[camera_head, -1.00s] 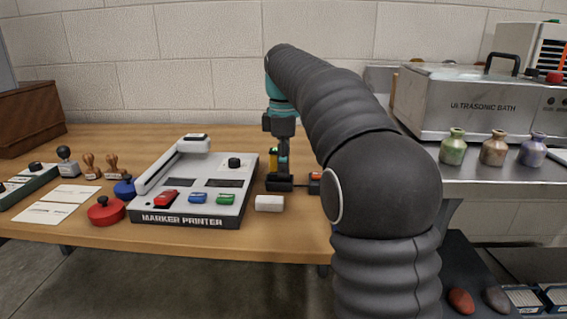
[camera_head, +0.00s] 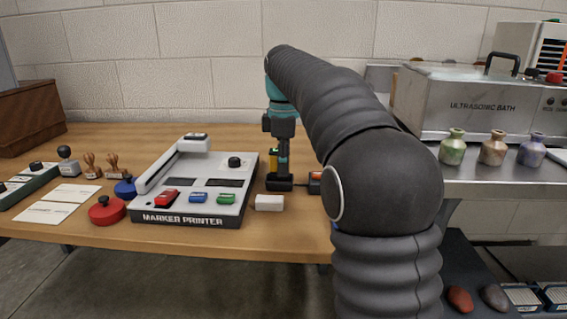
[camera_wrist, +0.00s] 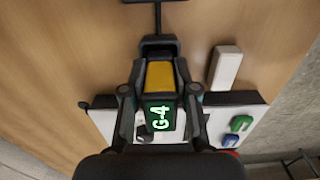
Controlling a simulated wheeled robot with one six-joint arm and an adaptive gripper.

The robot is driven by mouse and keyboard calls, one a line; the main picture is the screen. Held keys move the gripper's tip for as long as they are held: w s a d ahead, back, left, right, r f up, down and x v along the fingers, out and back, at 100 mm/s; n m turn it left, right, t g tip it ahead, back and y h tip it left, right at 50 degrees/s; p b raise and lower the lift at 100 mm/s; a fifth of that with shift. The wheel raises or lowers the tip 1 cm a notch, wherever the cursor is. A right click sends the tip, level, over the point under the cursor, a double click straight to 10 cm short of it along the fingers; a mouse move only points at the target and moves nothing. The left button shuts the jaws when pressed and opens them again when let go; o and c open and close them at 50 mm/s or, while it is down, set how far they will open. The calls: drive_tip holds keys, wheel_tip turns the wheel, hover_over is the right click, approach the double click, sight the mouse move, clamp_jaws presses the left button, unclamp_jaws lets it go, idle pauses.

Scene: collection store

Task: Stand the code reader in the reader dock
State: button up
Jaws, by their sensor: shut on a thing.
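The code reader has a yellow body (camera_wrist: 160,75) and a dark screen with a green "G-4" in the wrist view. It sits between the fingers of my gripper (camera_wrist: 160,92), which is shut on it. In the head view a yellow strip of the reader (camera_head: 273,159) shows beside my gripper (camera_head: 281,162), upright just above the table. The reader dock is a small black base (camera_head: 279,183) right below, also in the wrist view (camera_wrist: 159,43). The reader's lower end meets the dock; I cannot tell how deep it sits.
A marker printer (camera_head: 190,217) stands close left, with a small white block (camera_head: 269,203) in front of the dock. A partly hidden orange-topped thing (camera_head: 315,177) lies to the right. The back of the table is clear.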

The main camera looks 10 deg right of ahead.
drive_tip(key=shift+f, duration=0.5)
drive_tip(key=o, duration=0.6)
drive_tip(key=shift+r+p, duration=0.95)
drive_tip(key=shift+r, duration=4.6)
